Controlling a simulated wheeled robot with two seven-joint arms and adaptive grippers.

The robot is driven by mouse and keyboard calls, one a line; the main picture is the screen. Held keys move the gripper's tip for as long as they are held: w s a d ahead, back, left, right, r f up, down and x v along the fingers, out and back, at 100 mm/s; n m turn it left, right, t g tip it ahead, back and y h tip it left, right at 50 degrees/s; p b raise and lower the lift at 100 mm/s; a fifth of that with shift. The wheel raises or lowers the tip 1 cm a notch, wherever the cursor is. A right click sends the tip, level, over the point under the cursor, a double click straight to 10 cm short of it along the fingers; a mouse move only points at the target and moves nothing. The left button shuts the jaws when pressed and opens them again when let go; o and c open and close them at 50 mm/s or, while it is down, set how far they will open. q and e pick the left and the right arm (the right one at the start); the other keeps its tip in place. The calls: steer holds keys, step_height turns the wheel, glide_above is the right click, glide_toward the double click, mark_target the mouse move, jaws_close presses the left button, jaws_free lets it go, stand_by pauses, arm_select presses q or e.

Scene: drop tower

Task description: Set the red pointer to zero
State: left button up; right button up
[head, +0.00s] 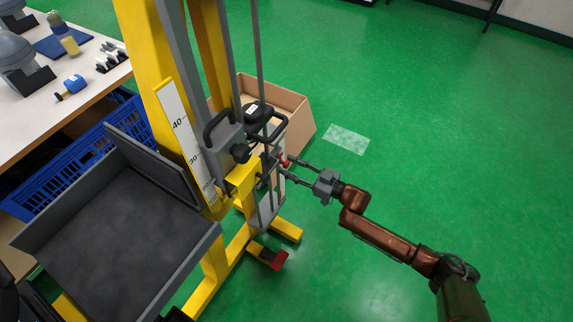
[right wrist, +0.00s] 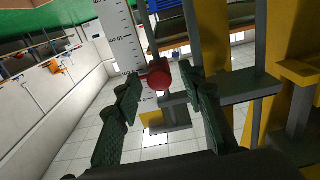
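The red pointer (head: 284,162) is on the yellow drop tower, at the right side of its grey carriage. It also shows in the right wrist view as a round red knob (right wrist: 159,75), next to the lower part of a white scale (right wrist: 119,38). Its exact reading is too small to tell. My right gripper (head: 287,170) reaches in from the right. It is open, and in the right wrist view its two fingers (right wrist: 165,92) stand on either side of the knob, with visible gaps. My left gripper is not in view.
The tower's numbered scale (head: 183,138) runs up the yellow post. A dark grey tray (head: 115,235) lies at the left front. A cardboard box (head: 290,108) stands behind the tower. A white bench (head: 85,85) with tools is at the left.

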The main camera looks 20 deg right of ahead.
steer(key=v, duration=1)
steer(key=shift+s+d, duration=0.2)
steer(key=shift+r, duration=0.1)
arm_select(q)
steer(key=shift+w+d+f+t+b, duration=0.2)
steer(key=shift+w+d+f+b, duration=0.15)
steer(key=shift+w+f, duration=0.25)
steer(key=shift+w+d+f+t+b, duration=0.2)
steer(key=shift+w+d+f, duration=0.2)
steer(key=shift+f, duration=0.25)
arm_select(e)
steer(key=x, duration=0.9)
steer(key=shift+w+a, duration=0.2)
steer(key=shift+w, duration=0.05)
jaws_close()
